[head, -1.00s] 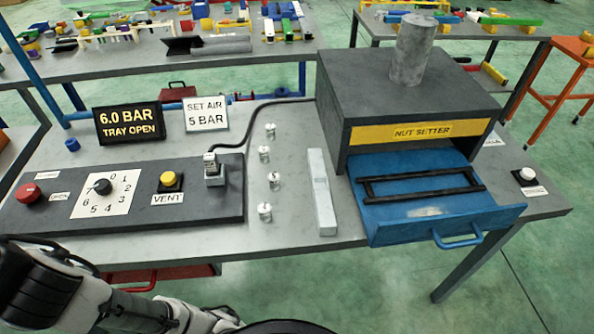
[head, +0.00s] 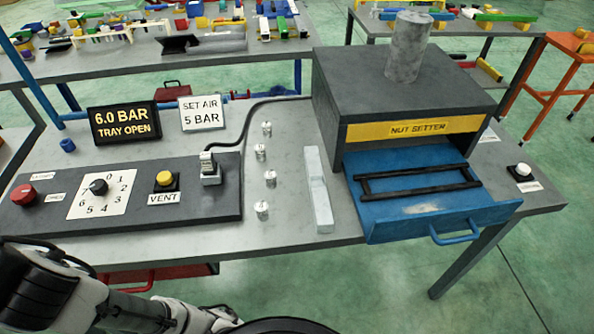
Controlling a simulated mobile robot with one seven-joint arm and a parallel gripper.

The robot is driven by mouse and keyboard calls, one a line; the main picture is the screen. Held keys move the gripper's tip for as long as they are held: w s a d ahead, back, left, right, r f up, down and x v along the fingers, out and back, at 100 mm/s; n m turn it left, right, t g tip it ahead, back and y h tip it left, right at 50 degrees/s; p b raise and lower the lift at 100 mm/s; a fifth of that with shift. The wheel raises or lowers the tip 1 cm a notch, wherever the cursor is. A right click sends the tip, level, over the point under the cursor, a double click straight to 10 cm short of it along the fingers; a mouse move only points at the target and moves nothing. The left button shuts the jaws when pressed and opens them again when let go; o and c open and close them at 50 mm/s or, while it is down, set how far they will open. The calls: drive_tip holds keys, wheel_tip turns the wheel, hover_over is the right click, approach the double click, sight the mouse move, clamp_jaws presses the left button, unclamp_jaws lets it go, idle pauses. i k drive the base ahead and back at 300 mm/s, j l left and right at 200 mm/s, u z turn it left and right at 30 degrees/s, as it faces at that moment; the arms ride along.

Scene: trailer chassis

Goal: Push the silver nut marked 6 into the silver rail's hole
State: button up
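Several small silver nuts (head: 261,208) stand in a rough column on the grey bench; any marks on them are too small to read. The silver rail (head: 318,190) lies on the bench just right of the nuts, its long side running away from me; I cannot make out its hole. The nut setter (head: 415,128) stands behind right with its blue tray (head: 425,207) pulled out and a black frame (head: 418,184) on it. The display (head: 125,123) reads 6.0 BAR, TRAY OPEN. My arm shows at the lower left; my gripper is not in view.
A dark control panel (head: 120,220) at left carries a red button (head: 25,195), a numbered dial (head: 98,187), a yellow vent button (head: 165,180) and a lever switch (head: 209,168). A sign (head: 201,113) reads SET AIR 5 BAR. A white button (head: 523,170) sits at far right.

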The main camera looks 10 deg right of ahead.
sight(324, 221)
drive_tip(key=i+l+u, duration=0.4)
drive_tip(key=l, duration=0.25)
drive_tip(key=i+l+u, duration=0.15)
drive_tip(key=l, duration=0.25)
drive_tip(key=i+l+u, duration=0.2)
drive_tip(key=l, duration=0.15)
drive_tip(key=k, duration=0.1)
